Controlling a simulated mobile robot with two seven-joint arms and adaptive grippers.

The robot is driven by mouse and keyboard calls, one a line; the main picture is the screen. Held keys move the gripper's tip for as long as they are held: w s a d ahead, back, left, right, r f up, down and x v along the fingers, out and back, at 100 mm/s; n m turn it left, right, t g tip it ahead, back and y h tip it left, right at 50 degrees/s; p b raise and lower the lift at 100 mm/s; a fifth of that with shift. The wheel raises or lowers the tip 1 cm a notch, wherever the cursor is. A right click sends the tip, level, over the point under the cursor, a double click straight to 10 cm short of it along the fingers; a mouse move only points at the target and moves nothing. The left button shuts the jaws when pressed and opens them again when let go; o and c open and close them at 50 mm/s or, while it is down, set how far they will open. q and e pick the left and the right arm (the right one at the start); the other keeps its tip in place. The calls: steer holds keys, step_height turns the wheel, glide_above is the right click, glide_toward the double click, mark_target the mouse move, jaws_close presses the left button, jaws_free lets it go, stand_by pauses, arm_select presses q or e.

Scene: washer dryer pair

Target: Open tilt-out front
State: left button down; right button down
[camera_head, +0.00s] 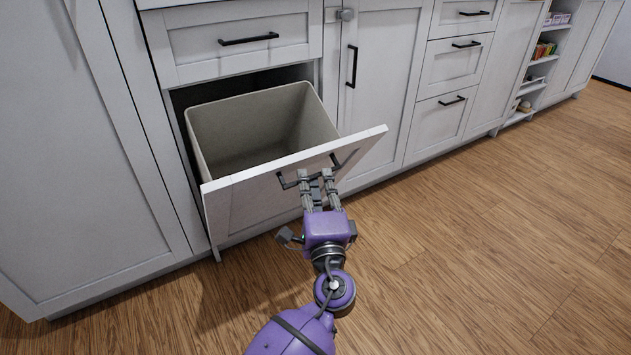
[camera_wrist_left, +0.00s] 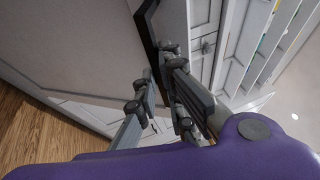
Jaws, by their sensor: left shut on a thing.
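The tilt-out front (camera_head: 262,197) is a white cabinet panel, tilted outward at its top with its lower edge near the cabinet base. A beige bin (camera_head: 256,128) shows in the opening behind it. My left gripper (camera_head: 317,174) is shut on the dark bar handle (camera_head: 288,183) near the panel's top edge. In the left wrist view, the fingers (camera_wrist_left: 160,85) are at the dark handle (camera_wrist_left: 147,30), and the panel (camera_wrist_left: 85,45) fills the left side. The exact finger contact is partly hidden. My right gripper is not in view.
A closed drawer (camera_head: 240,38) is above the opening. A tall cabinet door (camera_head: 85,150) stands at left; closed doors and drawers (camera_head: 452,60) run to the right, followed by open shelves (camera_head: 541,70). The wood floor (camera_head: 490,230) in front is clear.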

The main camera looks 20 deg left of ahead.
arm_select(q)
steer(key=shift+a+f, duration=0.15)
steer(key=shift+f, duration=0.3)
steer(key=c, duration=1.9)
jaws_free()
steer(key=shift+r, duration=0.1)
